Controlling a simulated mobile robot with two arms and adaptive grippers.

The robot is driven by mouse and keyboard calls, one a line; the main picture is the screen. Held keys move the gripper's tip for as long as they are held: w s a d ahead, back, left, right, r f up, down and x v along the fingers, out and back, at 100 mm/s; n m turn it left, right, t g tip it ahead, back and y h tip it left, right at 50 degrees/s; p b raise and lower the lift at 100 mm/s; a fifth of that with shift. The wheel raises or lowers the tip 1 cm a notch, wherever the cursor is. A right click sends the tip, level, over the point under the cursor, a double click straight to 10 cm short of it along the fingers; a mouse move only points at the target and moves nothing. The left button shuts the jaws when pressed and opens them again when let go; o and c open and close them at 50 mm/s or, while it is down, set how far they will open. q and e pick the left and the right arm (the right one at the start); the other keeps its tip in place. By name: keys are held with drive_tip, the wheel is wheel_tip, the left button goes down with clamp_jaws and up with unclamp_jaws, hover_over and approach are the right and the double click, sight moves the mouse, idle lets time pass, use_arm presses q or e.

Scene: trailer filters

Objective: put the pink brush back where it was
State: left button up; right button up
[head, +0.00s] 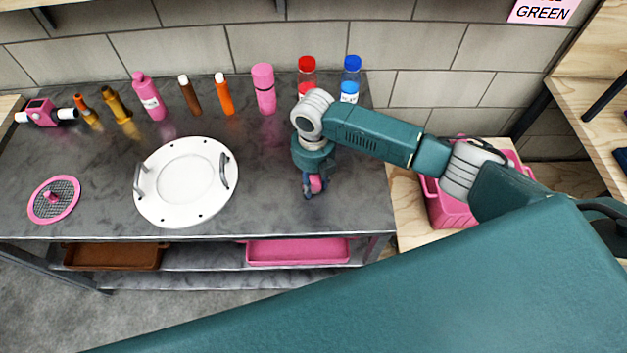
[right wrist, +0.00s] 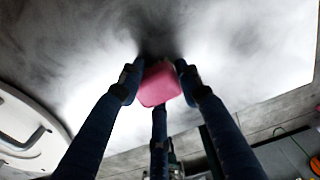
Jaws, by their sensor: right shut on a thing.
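My right gripper (head: 311,191) is over the right part of the dark worktop, pointing down, with its fingers shut on a small pink thing (head: 315,183). I take this to be the pink brush; only a pink block-like part shows. In the right wrist view the pink brush (right wrist: 160,84) sits between the fingertips, near the grey worktop; I cannot tell whether it touches. My left gripper is not in view.
A white round plate with handles (head: 185,210) and a pink mesh disc (head: 68,188) lie to the left. Several bottles and tubes, including a pink one (head: 264,90), line the back. A pink crate (head: 452,212) stands right; a pink tray (head: 298,252) is below.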

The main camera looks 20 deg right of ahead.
sight(314, 179)
drive_tip(key=o, duration=1)
drive_tip(key=shift+f, duration=0.1)
drive_tip(key=shift+r, duration=0.65)
wheel_tip(314, 179, up, 11)
drive_tip(key=shift+r+b, duration=0.1)
drive_tip(key=shift+b, duration=0.8)
